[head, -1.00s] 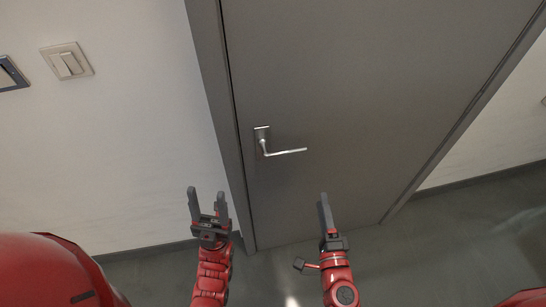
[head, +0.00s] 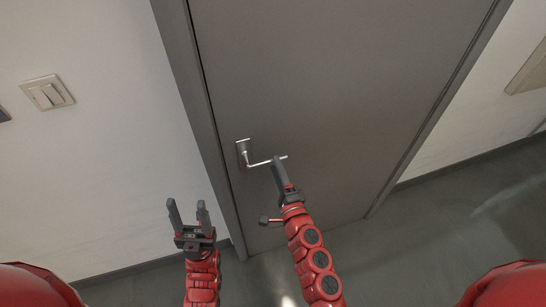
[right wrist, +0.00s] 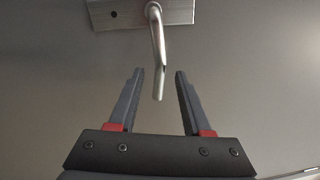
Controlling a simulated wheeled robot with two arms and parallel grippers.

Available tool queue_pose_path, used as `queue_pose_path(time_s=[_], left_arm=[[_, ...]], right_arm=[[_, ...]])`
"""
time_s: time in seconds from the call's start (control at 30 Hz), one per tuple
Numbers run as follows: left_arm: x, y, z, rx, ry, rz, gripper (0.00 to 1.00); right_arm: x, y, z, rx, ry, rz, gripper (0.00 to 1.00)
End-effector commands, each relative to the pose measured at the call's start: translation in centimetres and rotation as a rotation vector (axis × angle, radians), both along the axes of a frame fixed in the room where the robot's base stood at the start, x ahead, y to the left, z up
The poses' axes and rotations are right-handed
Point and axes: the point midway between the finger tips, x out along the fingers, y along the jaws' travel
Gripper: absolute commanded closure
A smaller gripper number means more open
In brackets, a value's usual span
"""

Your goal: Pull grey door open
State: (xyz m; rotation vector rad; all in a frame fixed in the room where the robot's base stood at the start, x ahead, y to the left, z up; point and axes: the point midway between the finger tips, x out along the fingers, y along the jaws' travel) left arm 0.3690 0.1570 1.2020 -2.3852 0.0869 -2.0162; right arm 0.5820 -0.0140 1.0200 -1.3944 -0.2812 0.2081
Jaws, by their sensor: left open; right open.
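The grey door (head: 330,70) stands shut in its grey frame in the head view. Its silver lever handle (head: 262,163) is on the left side of the door and points right. In the right wrist view the handle (right wrist: 157,50) hangs down from its plate, with its tip between the fingers. My right gripper (head: 278,160) is open at the free end of the handle; its fingers (right wrist: 160,75) lie on either side of the lever tip, apart from it. My left gripper (head: 187,205) is open and empty, left of the door frame and in front of the white wall.
A light switch (head: 47,93) is on the white wall (head: 110,150) left of the door. The grey floor (head: 420,225) in front of the door looks clear. A beige panel (head: 528,70) is on the wall at the right.

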Motion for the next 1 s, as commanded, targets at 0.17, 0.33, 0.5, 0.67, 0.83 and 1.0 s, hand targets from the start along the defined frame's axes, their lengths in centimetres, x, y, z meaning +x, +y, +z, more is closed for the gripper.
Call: queue_pose_path(time_s=[0.17, 0.33, 0.5, 0.67, 0.83, 1.0], left_arm=[[0.0, 0.0, 0.2, 0.000, 0.000, 0.000, 0.45], [0.0, 0.0, 0.2, 0.000, 0.000, 0.000, 0.45], [0.0, 0.0, 0.2, 0.000, 0.000, 0.000, 0.45], [0.0, 0.0, 0.2, 0.000, 0.000, 0.000, 0.45], [0.0, 0.0, 0.2, 0.000, 0.000, 0.000, 0.45], [0.0, 0.0, 0.2, 0.000, 0.000, 0.000, 0.45]], right_arm=[[2.3, 0.7, 0.1, 0.001, 0.001, 0.000, 0.51], [3.2, 1.1, 0.3, 0.001, -0.002, 0.000, 0.51], [3.3, 1.1, 0.3, 0.000, -0.001, 0.000, 0.51], [3.3, 1.1, 0.3, 0.000, 0.000, 0.000, 0.60], [3.3, 1.1, 0.3, 0.000, 0.000, 0.000, 0.90], [3.3, 1.1, 0.2, 0.000, 0.000, 0.000, 1.00]])
